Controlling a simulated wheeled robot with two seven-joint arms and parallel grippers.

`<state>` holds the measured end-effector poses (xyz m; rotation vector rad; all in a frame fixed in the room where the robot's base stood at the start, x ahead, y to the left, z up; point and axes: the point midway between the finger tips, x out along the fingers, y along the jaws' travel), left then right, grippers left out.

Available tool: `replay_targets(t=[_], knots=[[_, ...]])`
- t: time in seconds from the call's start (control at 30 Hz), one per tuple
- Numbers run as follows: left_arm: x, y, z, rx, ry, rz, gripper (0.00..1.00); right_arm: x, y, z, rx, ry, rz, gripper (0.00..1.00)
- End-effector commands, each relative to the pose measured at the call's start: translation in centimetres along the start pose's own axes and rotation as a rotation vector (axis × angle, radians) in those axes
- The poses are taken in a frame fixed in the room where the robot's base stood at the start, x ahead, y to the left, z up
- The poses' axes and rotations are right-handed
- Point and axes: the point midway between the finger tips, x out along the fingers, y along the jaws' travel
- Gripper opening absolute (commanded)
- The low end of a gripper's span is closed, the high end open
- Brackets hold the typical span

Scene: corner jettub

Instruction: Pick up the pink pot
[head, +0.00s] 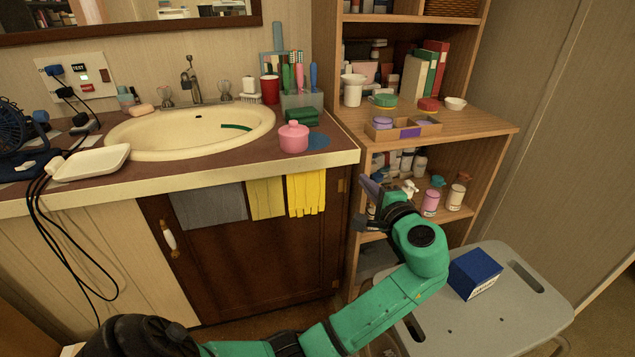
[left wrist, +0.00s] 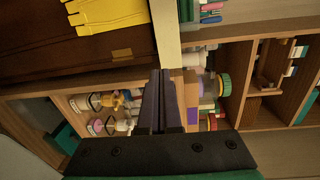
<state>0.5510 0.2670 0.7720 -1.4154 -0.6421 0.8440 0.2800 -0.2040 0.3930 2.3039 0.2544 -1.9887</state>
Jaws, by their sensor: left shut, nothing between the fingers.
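The pink pot (head: 293,137) with its round lid knob stands upright on the sink counter, near the front edge and right of the basin. I cannot make it out in the left wrist view. My left gripper (head: 366,203) is in front of the shelf unit, below and to the right of the pot and apart from it. In the left wrist view its two dark fingers (left wrist: 161,85) lie together, shut and empty. My right gripper is in neither view.
The sink (head: 190,130) fills the counter's middle. A green sponge (head: 300,116) and toothbrush holder stand behind the pot. Yellow cloths (head: 306,192) hang below the counter edge. The shelf unit (head: 470,125) holds bottles. A blue box (head: 475,273) sits on a grey stool (head: 520,300).

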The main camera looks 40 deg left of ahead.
Motion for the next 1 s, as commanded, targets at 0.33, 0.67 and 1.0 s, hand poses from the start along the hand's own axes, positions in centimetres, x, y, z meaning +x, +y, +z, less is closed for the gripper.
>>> replay_targets(t=[0.33, 0.67, 1.0], knots=[[0.3, -4.5, 3.7, -0.083, -0.123, -0.101, 0.0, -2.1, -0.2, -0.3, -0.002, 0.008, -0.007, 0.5], [7.6, -5.0, 4.5, -0.081, -0.121, -0.099, 0.0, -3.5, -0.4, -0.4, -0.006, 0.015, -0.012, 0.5], [14.7, -5.7, 5.4, -0.083, -0.121, -0.097, 0.0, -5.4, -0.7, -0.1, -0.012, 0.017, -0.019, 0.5]])
